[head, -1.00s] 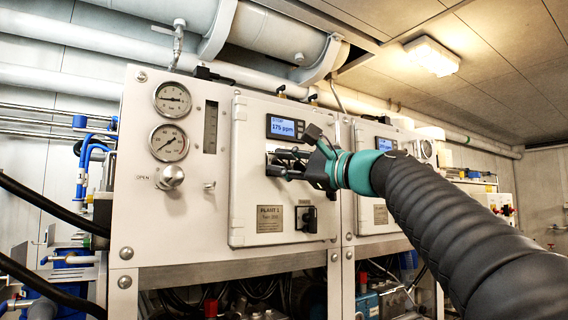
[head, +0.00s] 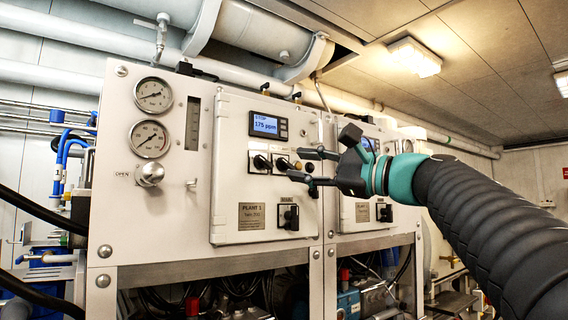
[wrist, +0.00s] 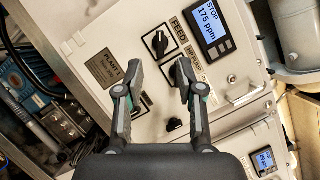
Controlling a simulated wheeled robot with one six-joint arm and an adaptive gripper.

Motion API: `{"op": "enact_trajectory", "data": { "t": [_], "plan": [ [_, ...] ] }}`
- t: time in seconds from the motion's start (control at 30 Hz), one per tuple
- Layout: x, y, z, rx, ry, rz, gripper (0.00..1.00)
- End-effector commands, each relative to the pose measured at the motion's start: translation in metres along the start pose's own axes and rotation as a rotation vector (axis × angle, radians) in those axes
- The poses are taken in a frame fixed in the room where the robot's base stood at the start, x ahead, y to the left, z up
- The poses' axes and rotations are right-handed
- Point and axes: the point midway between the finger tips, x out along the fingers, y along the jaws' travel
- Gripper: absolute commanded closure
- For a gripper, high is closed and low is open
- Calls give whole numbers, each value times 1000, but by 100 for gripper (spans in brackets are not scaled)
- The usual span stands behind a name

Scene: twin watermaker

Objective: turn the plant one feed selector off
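The feed selector (head: 261,162) is a black knob on the Plant 1 panel door (head: 228,135), under the display. In the wrist view the FEED label sits beside the feed selector (wrist: 158,42), and its handle looks turned toward the panel's horizontal. The HP pump selector (head: 282,163) is just right of it; a fingertip partly covers the HP pump selector (wrist: 177,73) in the wrist view. My gripper (head: 296,165) is open and empty, to the right of the feed selector. In the wrist view my gripper (wrist: 159,76) shows spread fingers; contact with the HP pump selector cannot be told.
The display (head: 268,125) reads STOP and 175 ppm. A black rotary switch (head: 288,216) sits below, beside the Plant 1 plate (head: 251,215). Gauges (head: 151,139) and a round valve knob (head: 150,174) are at left. A second panel (head: 362,195) stands at right.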

Motion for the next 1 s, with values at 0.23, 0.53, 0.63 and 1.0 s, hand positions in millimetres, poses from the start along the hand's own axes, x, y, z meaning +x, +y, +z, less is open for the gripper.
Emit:
{"op": "enact_trajectory", "data": {
  "t": [0.23, 0.53, 0.63, 1.0],
  "plan": [
    [-24, 0, 0, 0, 1, 0, 62],
    [-27, 0, 0, 0, -1, 1, 62],
    [-26, 0, 0, 0, -1, 1, 62],
    [-26, 1, -6, -95, 26, 4, 62]
  ]
}}
